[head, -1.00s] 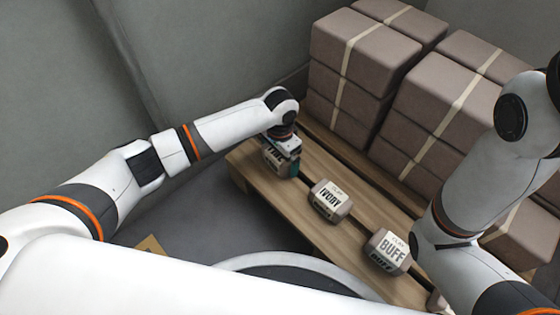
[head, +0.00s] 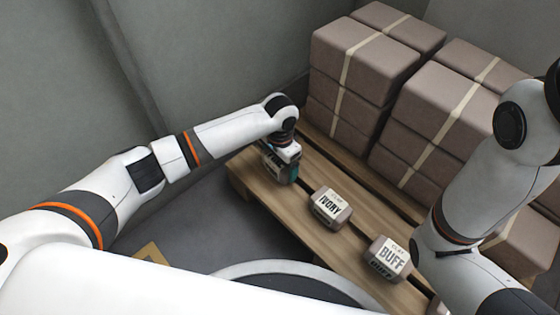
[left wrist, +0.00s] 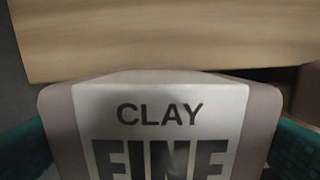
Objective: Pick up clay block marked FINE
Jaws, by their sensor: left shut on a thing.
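The clay block marked FINE (left wrist: 160,125) fills the lower middle of the left wrist view, its pale label facing the camera. The green fingers of my left gripper (head: 281,172) are on both sides of it, and the gripper is shut on it. In the head view the block is mostly hidden by the gripper, at the left end of the wooden pallet (head: 305,160). I cannot tell whether the block is clear of the boards. My right arm is at the right of the head view, but its gripper is not visible.
A block marked IVORY (head: 330,207) and one marked BUFF (head: 388,258) stand in a row on the pallet to the right. Stacked strapped brown packages (head: 365,60) fill the back. A grey wall (head: 190,70) is behind the left arm.

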